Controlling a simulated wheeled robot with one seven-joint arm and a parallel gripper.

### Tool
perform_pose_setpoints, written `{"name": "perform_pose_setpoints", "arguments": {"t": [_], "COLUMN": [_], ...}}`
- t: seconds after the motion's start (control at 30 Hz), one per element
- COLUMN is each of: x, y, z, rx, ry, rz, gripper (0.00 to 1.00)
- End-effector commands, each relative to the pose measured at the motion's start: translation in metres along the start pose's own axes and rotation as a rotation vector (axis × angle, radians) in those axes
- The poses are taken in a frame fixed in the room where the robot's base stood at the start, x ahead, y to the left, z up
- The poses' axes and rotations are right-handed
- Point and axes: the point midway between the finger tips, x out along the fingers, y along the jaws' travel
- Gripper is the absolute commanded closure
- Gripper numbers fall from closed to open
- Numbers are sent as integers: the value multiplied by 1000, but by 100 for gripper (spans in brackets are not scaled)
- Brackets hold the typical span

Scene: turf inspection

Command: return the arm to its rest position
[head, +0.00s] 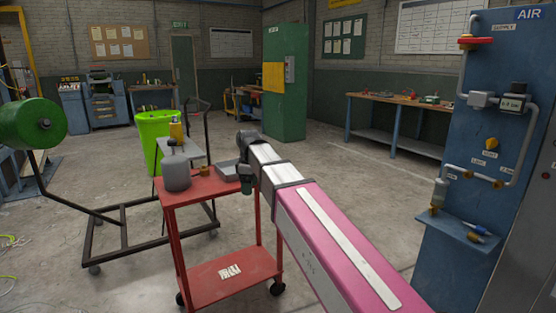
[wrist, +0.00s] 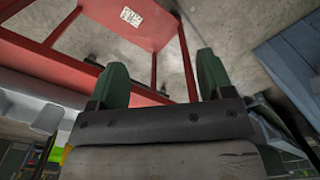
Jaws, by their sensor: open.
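My arm (head: 320,240), pink and white, reaches from the lower right of the head view toward the middle of the room. Its end hangs beside the right edge of a red cart (head: 228,283). My gripper (wrist: 163,78) shows in the wrist view with two green fingers standing well apart and nothing between them. In the head view the gripper (head: 246,178) is small and dark, and its fingertips are hard to make out. I cannot tell whether it touches the cart.
The cart's top holds a grey canister (head: 177,173) and a grey tray (head: 229,172). A blue air panel (head: 505,140) stands close on the right. A dark frame with a green drum (head: 30,123) stands left. The floor (head: 340,165) behind the arm is clear.

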Motion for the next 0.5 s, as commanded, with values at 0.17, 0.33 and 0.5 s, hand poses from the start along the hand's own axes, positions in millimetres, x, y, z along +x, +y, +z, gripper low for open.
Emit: {"name": "perform_pose_setpoints", "arguments": {"t": [0.17,0.33,0.5], "x": [59,117,171], "y": [3,2,-8], "z": [53,109,164], "rx": [206,443,679], "ry": [-4,-3,-4], "rz": [-3,-1,-1], "gripper": [26,26,26]}}
